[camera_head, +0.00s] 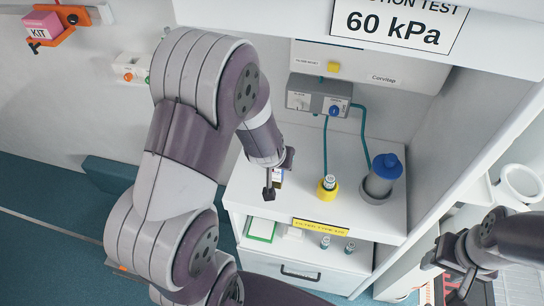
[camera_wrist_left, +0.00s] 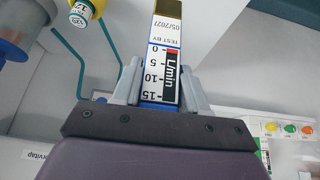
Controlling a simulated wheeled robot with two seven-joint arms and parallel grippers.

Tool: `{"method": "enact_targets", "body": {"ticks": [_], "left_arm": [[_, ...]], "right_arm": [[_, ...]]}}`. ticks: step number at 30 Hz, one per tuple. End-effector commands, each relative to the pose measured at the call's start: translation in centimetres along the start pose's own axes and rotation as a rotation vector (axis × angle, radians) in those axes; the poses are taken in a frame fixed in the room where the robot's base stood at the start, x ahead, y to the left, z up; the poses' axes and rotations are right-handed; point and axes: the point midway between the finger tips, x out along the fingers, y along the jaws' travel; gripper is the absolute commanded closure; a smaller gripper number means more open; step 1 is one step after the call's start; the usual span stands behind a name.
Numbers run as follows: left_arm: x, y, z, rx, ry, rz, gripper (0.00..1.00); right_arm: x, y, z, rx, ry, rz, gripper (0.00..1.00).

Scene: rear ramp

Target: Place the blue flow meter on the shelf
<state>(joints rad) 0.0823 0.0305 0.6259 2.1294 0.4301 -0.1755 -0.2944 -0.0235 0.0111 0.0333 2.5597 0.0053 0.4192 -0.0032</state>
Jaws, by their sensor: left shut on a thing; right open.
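The blue flow meter (camera_wrist_left: 158,62) is a narrow block with blue edges, a white L/min scale and a brownish end. My left gripper (camera_wrist_left: 162,88) is shut on it, with one finger on each side. In the head view, my left gripper (camera_head: 281,176) is over the left part of the white shelf top (camera_head: 299,153), and only a small part of the meter (camera_head: 277,180) shows beside it. I cannot tell whether the meter touches the shelf. My right gripper (camera_head: 457,277) is open and empty at the lower right, away from the shelf.
On the shelf top stand a small bottle in a yellow holder (camera_head: 327,190) and a blue-capped canister (camera_head: 381,178), with teal tubes from a grey control box (camera_head: 319,98). A lower shelf holds small vials (camera_head: 325,242) and a green-edged item (camera_head: 262,229).

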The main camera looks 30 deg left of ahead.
Motion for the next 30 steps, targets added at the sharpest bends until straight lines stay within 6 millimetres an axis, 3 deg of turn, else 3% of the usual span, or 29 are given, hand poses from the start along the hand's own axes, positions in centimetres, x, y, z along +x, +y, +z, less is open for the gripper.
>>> {"method": "enact_targets", "body": {"ticks": [1, 5, 7, 12, 20, 29, 30], "left_arm": [[2.2, -1.0, -0.2, -0.005, 0.002, -0.004, 1.0], [6.5, -3.2, -1.8, -0.002, 0.007, -0.002, 1.0], [6.2, -3.8, -3.0, 0.002, -0.001, -0.004, 1.0], [7.5, -4.5, -3.5, 0.002, 0.0, -0.002, 1.0], [11.0, -4.5, -1.6, 0.001, -0.001, 0.0, 1.0], [11.4, -4.5, -1.4, 0.002, 0.002, 0.0, 1.0], [11.5, -4.5, -1.3, 0.002, 0.0, 0.0, 0.54]], "right_arm": [[1.5, 0.0, 0.2, 0.0, -0.001, 0.0, 0.45], [4.3, 0.0, 0.6, 0.0, 0.0, 0.0, 0.45], [2.6, 0.0, 0.4, 0.0, -0.003, 0.0, 0.45], [2.0, 0.0, 0.2, 0.0, 0.0, 0.0, 0.45], [1.4, 0.0, 0.2, 0.0, 0.0, 0.0, 0.45], [1.7, 0.0, 0.2, 0.0, 0.0, 0.0, 0.45], [1.8, 0.0, 0.2, 0.0, 0.0, 0.0, 0.45]]}}
